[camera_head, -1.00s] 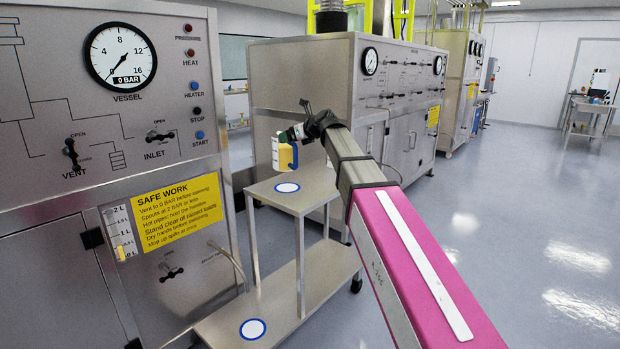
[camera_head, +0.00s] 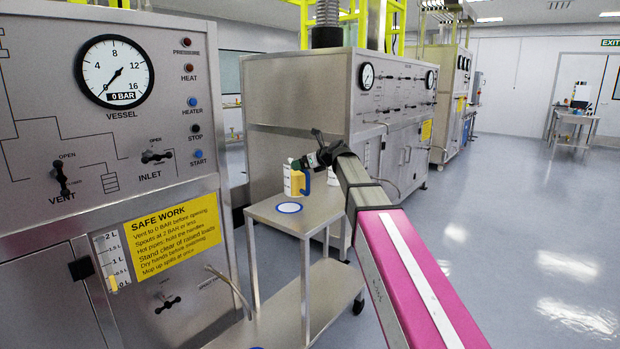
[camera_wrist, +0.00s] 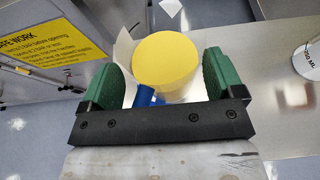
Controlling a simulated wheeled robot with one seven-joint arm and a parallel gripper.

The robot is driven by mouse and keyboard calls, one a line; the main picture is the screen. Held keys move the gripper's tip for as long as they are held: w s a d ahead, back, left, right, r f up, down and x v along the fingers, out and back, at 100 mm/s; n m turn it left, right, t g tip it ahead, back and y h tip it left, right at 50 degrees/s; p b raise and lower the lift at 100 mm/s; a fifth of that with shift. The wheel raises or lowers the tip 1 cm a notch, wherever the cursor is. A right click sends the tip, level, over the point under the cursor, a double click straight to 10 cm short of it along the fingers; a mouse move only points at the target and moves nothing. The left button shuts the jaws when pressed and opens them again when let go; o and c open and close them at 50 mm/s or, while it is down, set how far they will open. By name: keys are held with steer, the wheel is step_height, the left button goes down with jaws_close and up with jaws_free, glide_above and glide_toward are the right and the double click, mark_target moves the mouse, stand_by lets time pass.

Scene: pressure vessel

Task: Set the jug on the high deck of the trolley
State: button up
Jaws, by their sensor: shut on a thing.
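The jug (camera_head: 295,180) is white with yellow contents and a blue handle. It looks upright, over the high deck (camera_head: 322,213) of the trolley, just behind the blue ring mark (camera_head: 289,207) in the head view. I cannot tell whether its base touches the deck. My gripper (camera_head: 309,163) is shut on the jug. In the wrist view, green finger pads of my gripper (camera_wrist: 162,84) flank the blue handle (camera_wrist: 148,97). The yellow contents (camera_wrist: 166,64) show beyond it, and the jug's base is hidden.
A white cup marked 250 ML (camera_wrist: 309,60) stands at the right in the wrist view. The trolley's low deck (camera_head: 285,318) carries another blue ring, cut off by the picture's bottom edge. The vessel panel (camera_head: 100,150) stands close at left. Open floor lies at right.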

steer(key=f, duration=0.1)
steer(key=d+f, duration=0.1)
steer(key=f, duration=0.1)
steer(key=d+f, duration=0.1)
steer(key=f, duration=0.1)
steer(key=shift+w+f, duration=0.2)
steer(key=shift+w, duration=0.2)
steer(key=o, duration=1)
steer(key=shift+d, duration=0.1)
